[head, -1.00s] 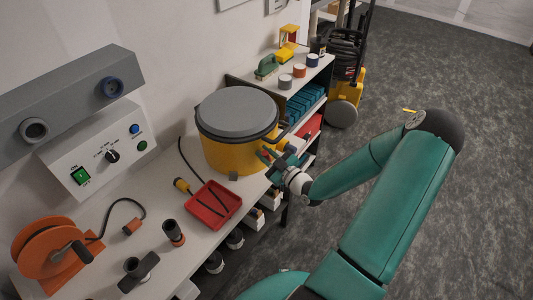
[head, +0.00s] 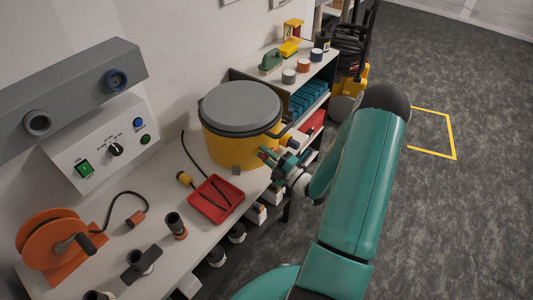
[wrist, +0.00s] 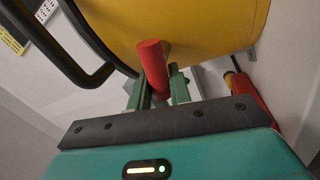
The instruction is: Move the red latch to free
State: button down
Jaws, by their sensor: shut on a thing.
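The red latch (wrist: 153,66) shows in the wrist view as a short red rod in front of the yellow drum (wrist: 200,25). My gripper (wrist: 158,90) is shut on the latch, with one green finger on each side of it. In the head view the yellow drum (head: 228,148) with its grey lid (head: 241,105) stands on the bench, and my gripper (head: 272,158) is at its front right side. The latch is mostly hidden by my gripper in the head view.
A red tray (head: 216,200) lies on the bench left of my gripper. A dark curved handle (wrist: 80,65) passes close to my fingers in the wrist view. A shelf unit (head: 300,85) stands behind the drum. The floor on the right is open.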

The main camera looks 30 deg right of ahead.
jog(key=shift+f+n+y, duration=0.15)
jog(key=shift+n+y, duration=0.1)
jog(key=shift+n, duration=0.55)
jog(key=shift+f+n+y, duration=0.15)
jog(key=shift+n+y, duration=0.1)
jog(key=shift+n, duration=0.55)
jog(key=c, duration=1.3)
grip_release()
jog(key=shift+c, duration=0.2)
jog(key=shift+s, duration=0.1)
jog(key=v, duration=1.3)
jog(key=shift+s+d, duration=0.2)
jog(key=shift+s, duration=0.15)
jog(key=shift+d, duration=0.1)
